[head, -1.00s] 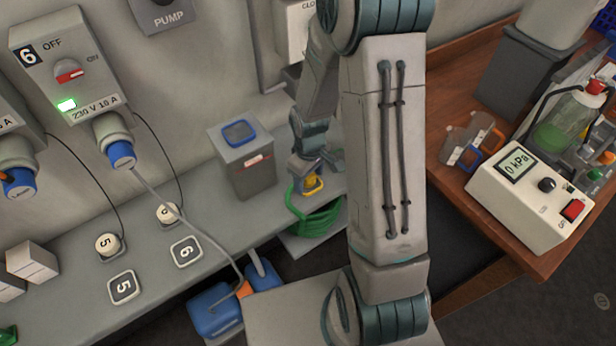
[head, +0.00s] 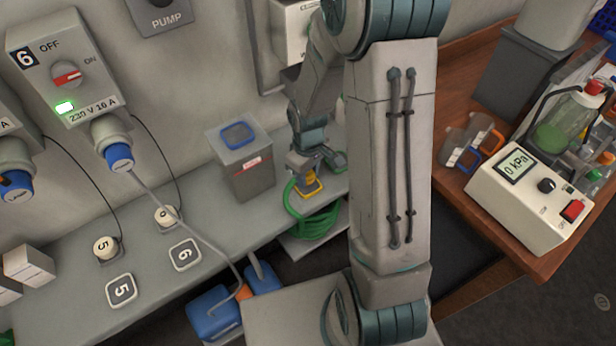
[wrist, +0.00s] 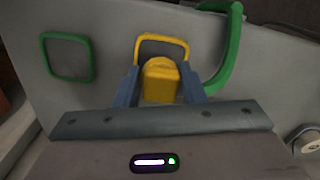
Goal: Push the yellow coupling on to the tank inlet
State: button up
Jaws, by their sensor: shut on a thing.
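My gripper (head: 306,168) is low at the back of the grey bench in the head view, right of a grey bin. It is shut on the yellow coupling (wrist: 160,80), a blocky piece between the two blue-grey fingers in the wrist view. Just beyond the coupling, a yellow square outline (wrist: 178,42) shows on a grey surface. In the head view a bit of yellow (head: 309,188) shows under the fingers. A green hose (wrist: 229,55) curves beside the right finger. I cannot tell which part is the tank inlet, or whether the coupling touches anything ahead.
A green square outline (wrist: 67,57) is left of the yellow one. The grey bin (head: 243,172) with a blue square stands left of my gripper. The coiled green hose (head: 312,222) is just below it. A pressure meter (head: 530,205) and jugs (head: 470,145) occupy the wooden table.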

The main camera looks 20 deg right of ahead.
jog(key=r, duration=0.1)
jog(key=d+r, duration=0.1)
jog(key=shift+s+r+b, duration=0.3)
jog(key=shift+r, duration=0.05)
jog(key=s+d+r+b, duration=0.1)
jog(key=s+d+r, duration=0.5)
jog(key=d, duration=0.2)
jog(key=shift+s+r, duration=0.15)
jog(key=shift+s, duration=0.25)
